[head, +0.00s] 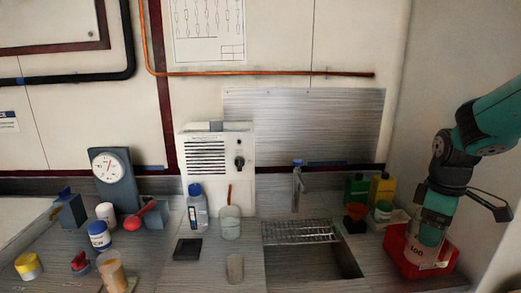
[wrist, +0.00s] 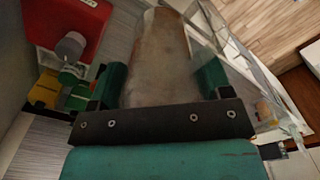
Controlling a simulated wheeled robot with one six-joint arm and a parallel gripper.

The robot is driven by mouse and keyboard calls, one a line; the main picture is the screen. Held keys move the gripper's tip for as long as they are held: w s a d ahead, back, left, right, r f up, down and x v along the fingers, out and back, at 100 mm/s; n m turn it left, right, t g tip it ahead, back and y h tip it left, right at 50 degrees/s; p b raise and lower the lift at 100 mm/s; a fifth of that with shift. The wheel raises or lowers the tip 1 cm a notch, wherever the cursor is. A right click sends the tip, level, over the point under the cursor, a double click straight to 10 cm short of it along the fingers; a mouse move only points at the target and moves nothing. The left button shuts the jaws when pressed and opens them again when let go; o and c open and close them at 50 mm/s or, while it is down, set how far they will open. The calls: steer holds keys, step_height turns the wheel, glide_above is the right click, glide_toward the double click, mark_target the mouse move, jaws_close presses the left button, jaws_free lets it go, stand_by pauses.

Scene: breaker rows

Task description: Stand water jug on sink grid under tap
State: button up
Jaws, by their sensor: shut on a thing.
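My gripper (head: 430,236) is at the right of the head view, over the red bin, and is shut on a pale, translucent vessel that looks like the water jug (head: 422,256). In the wrist view the jug (wrist: 158,55) sits between the two green fingers (wrist: 162,82). Its lower part and contact with the bin are hard to make out. The sink grid (head: 300,232) lies bare across the back of the sink, to the left of my gripper. The tap (head: 297,188) rises behind the grid.
The open sink basin (head: 335,262) lies in front of the grid. The red bin (head: 398,250) is below my gripper.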

mark_target(408, 258)
steer(key=a+f+m, duration=0.1)
steer(key=f, duration=0.2)
steer(key=a+f+m, duration=0.1)
steer(key=f, duration=0.3)
steer(key=a+f+m, duration=0.1)
steer(key=f+m, duration=0.1)
steer(key=f, duration=0.1)
steer(key=shift+a+f, duration=0.15)
steer(key=shift+f, duration=0.2)
steer(key=s+a+f+m, duration=0.2)
steer(key=f, duration=0.4)
steer(key=s+a+f+m, duration=0.2)
steer(key=f+m, duration=0.1)
steer(key=f, duration=0.3)
steer(key=shift+a, duration=0.3)
steer(key=shift+s, duration=0.1)
